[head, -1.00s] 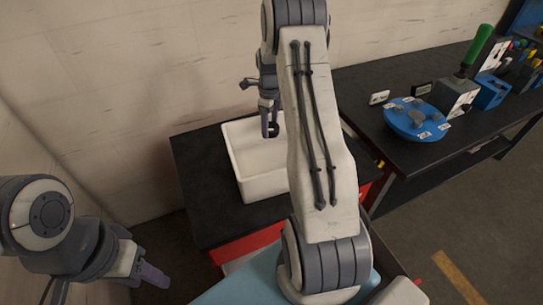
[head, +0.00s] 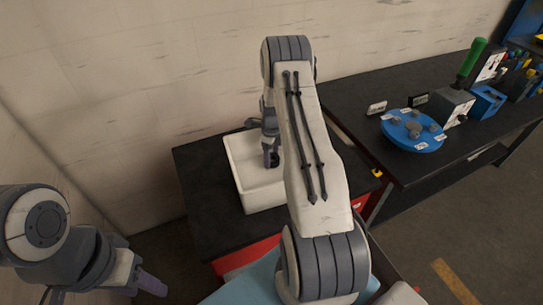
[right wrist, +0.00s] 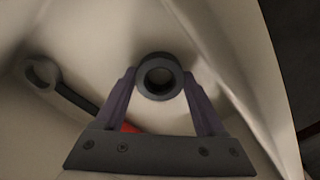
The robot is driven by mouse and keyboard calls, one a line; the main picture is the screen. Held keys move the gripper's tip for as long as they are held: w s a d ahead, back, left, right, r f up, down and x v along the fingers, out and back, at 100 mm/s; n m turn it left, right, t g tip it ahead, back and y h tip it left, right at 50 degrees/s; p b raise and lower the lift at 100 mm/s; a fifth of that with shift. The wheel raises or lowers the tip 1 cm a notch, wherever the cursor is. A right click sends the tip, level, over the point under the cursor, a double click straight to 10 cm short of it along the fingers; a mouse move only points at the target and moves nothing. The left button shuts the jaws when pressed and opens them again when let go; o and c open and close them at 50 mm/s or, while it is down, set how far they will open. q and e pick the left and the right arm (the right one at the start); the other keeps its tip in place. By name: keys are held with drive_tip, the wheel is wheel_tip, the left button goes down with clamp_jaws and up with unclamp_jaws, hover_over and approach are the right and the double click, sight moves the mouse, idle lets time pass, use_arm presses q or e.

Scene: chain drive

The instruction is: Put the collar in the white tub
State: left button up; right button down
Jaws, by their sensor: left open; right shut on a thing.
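The collar (right wrist: 143,72) is a dark ring with a round hole, and it shows clearly in the right wrist view. My right gripper (head: 271,160) is shut on it, with a finger on each side. The white tub (head: 239,170) stands on the black top of the cart in the head view, and my right fingers are within its outline. The tub floor shows behind the collar; I cannot tell how far below. My right arm hides the tub's right part. My left gripper (head: 150,284) is open and empty at the lower left, away from the tub.
A dark ring-ended tool (right wrist: 70,92) with a red part lies inside the tub. A wall stands behind.

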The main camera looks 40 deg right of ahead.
drive_tip(key=shift+f, duration=0.15)
unclamp_jaws()
drive_tip(key=shift+r, duration=0.6)
wheel_tip(320, 180, up, 11)
drive_tip(key=b, duration=0.2)
